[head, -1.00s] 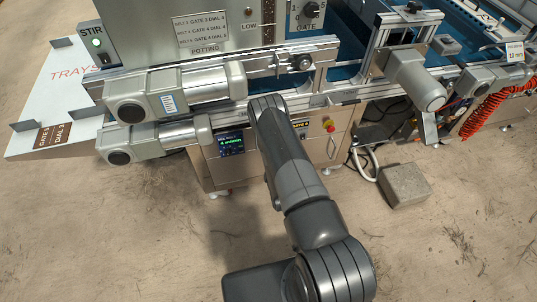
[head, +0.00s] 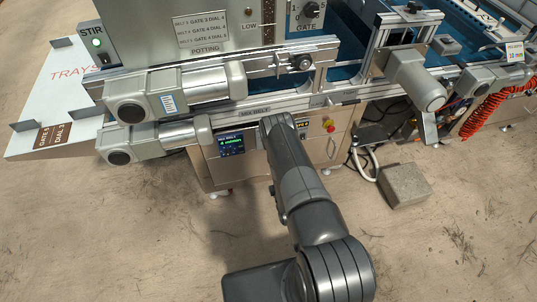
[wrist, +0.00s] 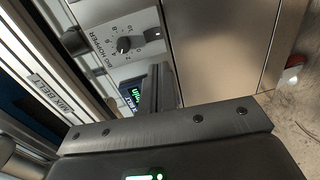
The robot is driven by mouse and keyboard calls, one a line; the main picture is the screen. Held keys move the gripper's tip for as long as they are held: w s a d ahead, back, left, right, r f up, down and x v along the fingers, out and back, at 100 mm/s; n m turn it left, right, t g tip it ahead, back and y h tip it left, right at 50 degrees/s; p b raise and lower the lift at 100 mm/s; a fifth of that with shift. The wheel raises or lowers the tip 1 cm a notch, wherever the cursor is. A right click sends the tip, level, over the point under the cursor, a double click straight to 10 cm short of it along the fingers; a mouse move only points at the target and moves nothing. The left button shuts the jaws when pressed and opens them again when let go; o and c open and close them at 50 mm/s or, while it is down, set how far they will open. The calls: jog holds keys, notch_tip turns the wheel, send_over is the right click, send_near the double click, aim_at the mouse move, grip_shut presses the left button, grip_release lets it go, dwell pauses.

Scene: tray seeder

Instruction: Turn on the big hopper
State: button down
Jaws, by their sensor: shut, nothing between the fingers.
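In the wrist view a steel panel carries a black dial (wrist: 123,45) with a number scale and a label that reads as "BIG HOPPER". My gripper (wrist: 155,83) is shut and empty. Its fingers point at the panel below the dial and switch, and I cannot tell the gap to the panel. In the head view my arm hides the gripper, the dial and the switch.
A display (head: 231,144) with green text is left of my arm, below the conveyor motors (head: 180,92). A red stop button (head: 330,127) is to the right. A "MIX BELT" rail (wrist: 48,95) runs along the left in the wrist view. A concrete block (head: 404,185) lies on the floor.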

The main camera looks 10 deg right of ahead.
jog(key=w+f, duration=0.1)
jog(key=w, duration=1.1)
jog(key=shift+w+f, duration=0.2)
jog(key=shift+w, duration=0.05)
jog(key=shift+w, duration=0.15)
jog(key=s+f, duration=0.2)
jog(key=s, duration=1.2)
